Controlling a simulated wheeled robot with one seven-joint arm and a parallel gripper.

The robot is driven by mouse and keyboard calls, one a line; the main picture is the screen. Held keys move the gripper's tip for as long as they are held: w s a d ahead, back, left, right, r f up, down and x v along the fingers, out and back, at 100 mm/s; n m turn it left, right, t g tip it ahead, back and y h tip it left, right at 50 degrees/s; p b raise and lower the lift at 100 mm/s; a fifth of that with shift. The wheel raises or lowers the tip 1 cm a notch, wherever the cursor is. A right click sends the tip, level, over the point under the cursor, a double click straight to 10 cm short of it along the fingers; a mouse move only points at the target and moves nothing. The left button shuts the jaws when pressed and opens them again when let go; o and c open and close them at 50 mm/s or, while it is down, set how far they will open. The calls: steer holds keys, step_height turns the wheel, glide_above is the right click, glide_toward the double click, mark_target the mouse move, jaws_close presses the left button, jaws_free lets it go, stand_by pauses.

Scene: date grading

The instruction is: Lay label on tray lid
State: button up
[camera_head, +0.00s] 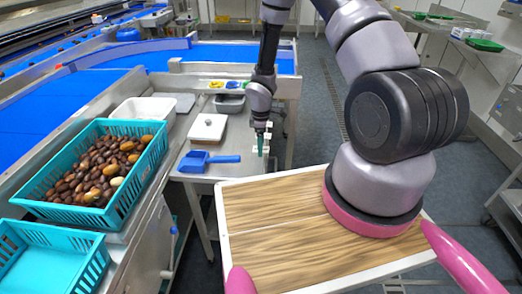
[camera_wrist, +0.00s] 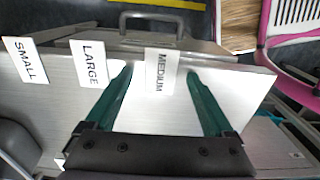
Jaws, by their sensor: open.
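In the wrist view three white cards lie on a metal table: a SMALL label (camera_wrist: 25,60), a LARGE label (camera_wrist: 89,64) and a MEDIUM label (camera_wrist: 160,71). My gripper (camera_wrist: 158,76) is open with its two green fingers pointing at the MEDIUM label, one finger to each side. Nothing is held. Whether the fingers touch the table is unclear. In the head view my gripper (camera_head: 262,150) is over the right part of the metal table, hiding parts of the small pale labels. A white lidded tray (camera_head: 208,127) stands to its left.
A blue scoop (camera_head: 205,161) lies near the front of the table. A teal crate of dates (camera_head: 100,172), an empty teal crate (camera_head: 48,262) and a white tub (camera_head: 143,108) are to the left. A grey container (camera_head: 230,104) and small coloured dishes (camera_head: 228,85) are behind.

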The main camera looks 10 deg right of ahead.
jaws_close()
stand_by(0.3)
